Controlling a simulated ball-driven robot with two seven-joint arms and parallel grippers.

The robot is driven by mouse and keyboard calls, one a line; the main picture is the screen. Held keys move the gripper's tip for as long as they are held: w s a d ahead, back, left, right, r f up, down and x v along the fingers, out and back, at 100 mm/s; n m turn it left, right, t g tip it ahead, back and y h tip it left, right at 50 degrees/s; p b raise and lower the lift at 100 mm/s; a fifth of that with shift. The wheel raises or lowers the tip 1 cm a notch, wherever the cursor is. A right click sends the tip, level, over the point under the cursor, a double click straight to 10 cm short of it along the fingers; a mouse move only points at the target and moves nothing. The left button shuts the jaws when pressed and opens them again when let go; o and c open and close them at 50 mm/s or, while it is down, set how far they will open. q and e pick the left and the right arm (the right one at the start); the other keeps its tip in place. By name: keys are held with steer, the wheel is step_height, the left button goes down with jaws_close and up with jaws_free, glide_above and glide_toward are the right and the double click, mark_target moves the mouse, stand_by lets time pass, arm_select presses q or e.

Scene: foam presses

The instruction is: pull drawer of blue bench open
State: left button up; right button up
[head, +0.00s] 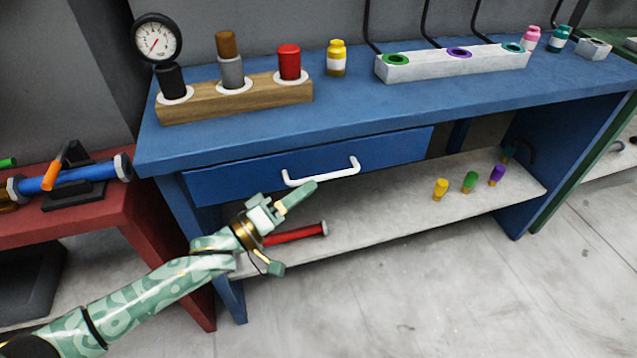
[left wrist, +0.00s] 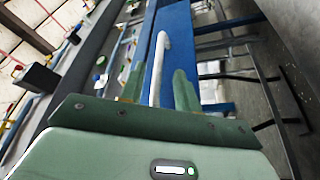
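The blue bench (head: 330,110) fills the middle of the head view. Its blue drawer (head: 235,182) sits under the left part of the top, and its front looks flush, so it appears shut. A white bar handle (head: 322,176) is on the drawer front. My left gripper (head: 297,197) is just in front of and below the handle. In the left wrist view the gripper (left wrist: 160,88) is open, and the white handle (left wrist: 161,48) shows between its two fingers. Contact with the handle cannot be told. My right gripper is not in view.
A red bench (head: 75,222) stands close at the left. The lower shelf (head: 390,215) holds a red cylinder (head: 295,234) beneath my gripper and several small coloured pieces farther right. A wooden block (head: 200,112) with cylinders and a gauge stands on top. The floor (head: 440,300) in front is clear.

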mark_target(318, 180)
arm_select(q)
steer(key=b+x, duration=0.1)
steer(key=x, duration=0.3)
steer(key=shift+r, duration=0.1)
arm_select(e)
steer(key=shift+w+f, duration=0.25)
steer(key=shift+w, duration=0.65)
arm_select(q)
jaws_close()
steer(key=shift+s, duration=0.1)
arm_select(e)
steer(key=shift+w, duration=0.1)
